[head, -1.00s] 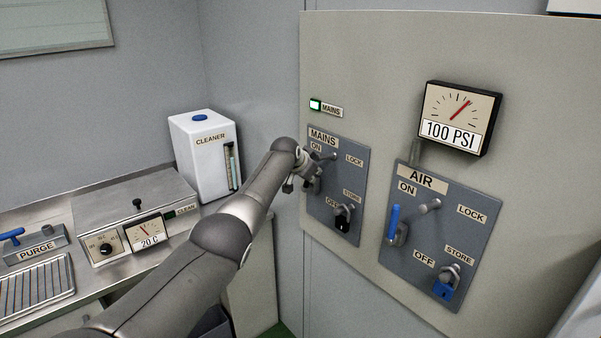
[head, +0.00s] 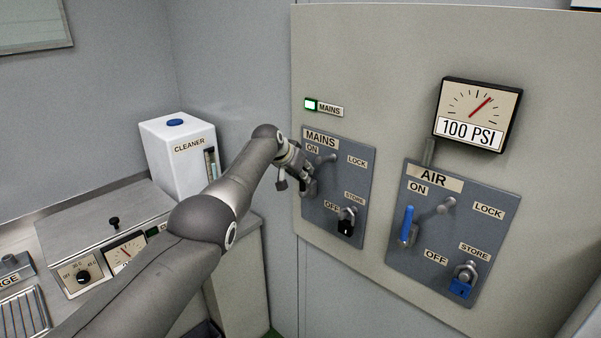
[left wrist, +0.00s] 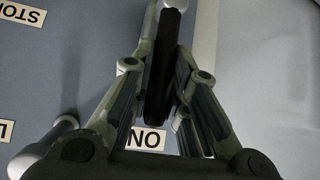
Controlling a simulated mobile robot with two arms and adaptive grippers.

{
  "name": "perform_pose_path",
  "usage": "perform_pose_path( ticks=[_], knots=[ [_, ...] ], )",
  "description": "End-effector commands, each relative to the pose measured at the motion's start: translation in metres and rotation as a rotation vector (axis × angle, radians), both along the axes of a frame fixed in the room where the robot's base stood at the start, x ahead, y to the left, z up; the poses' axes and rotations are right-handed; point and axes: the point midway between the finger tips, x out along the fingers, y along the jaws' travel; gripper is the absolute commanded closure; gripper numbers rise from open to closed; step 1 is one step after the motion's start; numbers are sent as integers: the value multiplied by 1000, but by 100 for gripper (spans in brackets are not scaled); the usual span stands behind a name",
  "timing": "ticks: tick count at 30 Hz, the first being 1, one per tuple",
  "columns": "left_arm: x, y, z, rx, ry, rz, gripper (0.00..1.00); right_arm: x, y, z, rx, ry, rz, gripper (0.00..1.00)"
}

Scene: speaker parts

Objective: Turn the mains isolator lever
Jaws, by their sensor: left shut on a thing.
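The mains panel (head: 353,183) is a grey plate on the cabinet, with ON, OFF, LOCK and STORE labels. My left gripper (head: 306,186) is at its left side, below the ON label (head: 312,149), and hides most of the lever in the head view. In the left wrist view, the dark isolator lever (left wrist: 160,75) lies between the fingers of my left gripper (left wrist: 166,45), which is shut on it. The lever runs from a pale pivot at the top towards the ON label (left wrist: 146,139). The mains lamp (head: 310,104) glows green. My right gripper is out of view.
A black padlock (head: 346,226) hangs at the mains STORE post. To the right is the air panel (head: 450,232) with a blue lever (head: 406,225) and blue padlock (head: 461,287), below a 100 PSI gauge (head: 478,115). A white cleaner container (head: 178,160) stands left of my arm.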

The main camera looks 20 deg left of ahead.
Motion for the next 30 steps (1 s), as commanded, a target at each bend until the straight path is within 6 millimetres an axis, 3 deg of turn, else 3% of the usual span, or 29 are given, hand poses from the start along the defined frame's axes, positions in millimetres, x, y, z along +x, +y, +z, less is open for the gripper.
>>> perform_pose_path(
  ticks=[3,4,9,30],
  knots=[
    [-1,1,-3,-1,8,1,100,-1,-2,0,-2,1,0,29],
    [-1,0,-3,-1,8,1,83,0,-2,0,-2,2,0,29],
    [-1,0,-2,0,6,0,62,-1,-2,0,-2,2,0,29],
    [-8,4,10,-2,-1,0,62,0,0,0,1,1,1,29]
  ],
)
